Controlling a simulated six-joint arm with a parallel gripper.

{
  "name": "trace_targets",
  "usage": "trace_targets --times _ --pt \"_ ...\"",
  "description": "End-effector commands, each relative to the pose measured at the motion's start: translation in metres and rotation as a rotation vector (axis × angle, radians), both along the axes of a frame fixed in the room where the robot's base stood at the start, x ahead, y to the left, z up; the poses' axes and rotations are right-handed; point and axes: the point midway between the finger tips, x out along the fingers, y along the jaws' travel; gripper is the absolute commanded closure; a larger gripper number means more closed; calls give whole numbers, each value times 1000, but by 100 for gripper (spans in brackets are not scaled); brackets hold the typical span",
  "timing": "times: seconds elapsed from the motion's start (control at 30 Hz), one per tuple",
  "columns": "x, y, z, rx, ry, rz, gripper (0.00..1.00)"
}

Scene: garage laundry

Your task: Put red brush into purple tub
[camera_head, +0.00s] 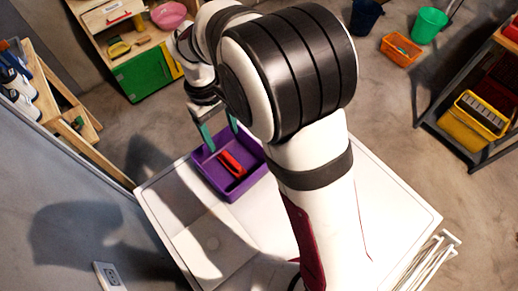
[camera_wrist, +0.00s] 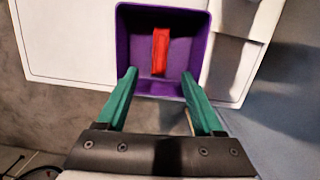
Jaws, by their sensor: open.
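The purple tub (camera_head: 249,184) stands on the white counter near its far edge in the head view, and it also shows in the wrist view (camera_wrist: 202,49). The red brush (camera_head: 232,164) lies inside the tub; in the wrist view the brush (camera_wrist: 160,51) lies lengthwise towards the tub's far wall. My gripper (camera_head: 219,143) has two green fingers, which are spread apart with nothing between them. It is at the tub's far side in the head view. In the wrist view my gripper (camera_wrist: 158,73) is apart from the brush. My arm hides part of the counter.
The white counter (camera_head: 393,205) has bare room to the right of my arm and a sunken basin (camera_head: 209,243) in front of the tub. A wall with a socket (camera_head: 108,275) borders it on the left. Shelves, an orange basket (camera_head: 401,49) and a green bucket (camera_head: 429,25) stand beyond.

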Motion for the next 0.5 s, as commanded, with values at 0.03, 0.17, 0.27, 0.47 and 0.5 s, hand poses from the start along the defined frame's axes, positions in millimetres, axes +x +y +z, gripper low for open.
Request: trace_targets --times 0.03,0.17,0.27,0.47,0.5 --pt "-1 -5 4 3 -1 -22 31" --pt "-19 -62 47 35 -20 -294 31" --pt "-64 -123 80 71 -32 -644 31" --pt "-160 -179 87 135 -39 -1210 31" --pt "-171 -181 84 142 -38 -1270 31"
